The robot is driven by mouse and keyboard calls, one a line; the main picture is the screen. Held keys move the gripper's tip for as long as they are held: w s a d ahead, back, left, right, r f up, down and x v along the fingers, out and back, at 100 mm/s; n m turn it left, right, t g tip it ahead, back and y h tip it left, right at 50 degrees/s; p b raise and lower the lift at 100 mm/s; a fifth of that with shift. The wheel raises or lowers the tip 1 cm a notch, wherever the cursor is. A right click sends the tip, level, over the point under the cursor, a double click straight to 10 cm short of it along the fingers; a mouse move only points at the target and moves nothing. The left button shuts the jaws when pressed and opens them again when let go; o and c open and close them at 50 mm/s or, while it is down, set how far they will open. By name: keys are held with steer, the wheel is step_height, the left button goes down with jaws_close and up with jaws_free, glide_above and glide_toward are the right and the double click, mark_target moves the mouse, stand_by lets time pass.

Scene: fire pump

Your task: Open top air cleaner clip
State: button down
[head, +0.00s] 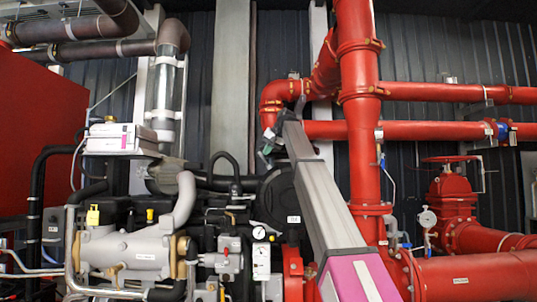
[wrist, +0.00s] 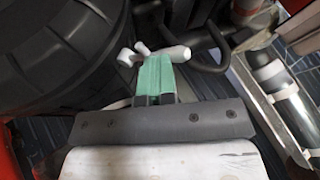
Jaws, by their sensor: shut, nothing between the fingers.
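The air cleaner is a black round housing (head: 280,203) with a small white label, beside my arm in the head view. Its ribbed, stepped side (wrist: 70,55) fills the left of the wrist view. My gripper (head: 264,142) is above the housing's top left in the head view, small and partly hidden by my arm. I cannot make out the top clip in either view.
A black hose (head: 225,158) loops left of the housing. Red pipes (head: 357,120) stand close to the right of my arm. A clear-sided cylinder on a pipe (wrist: 275,85) and a metal post are at the right of the wrist view.

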steer(key=shift+r, duration=0.75)
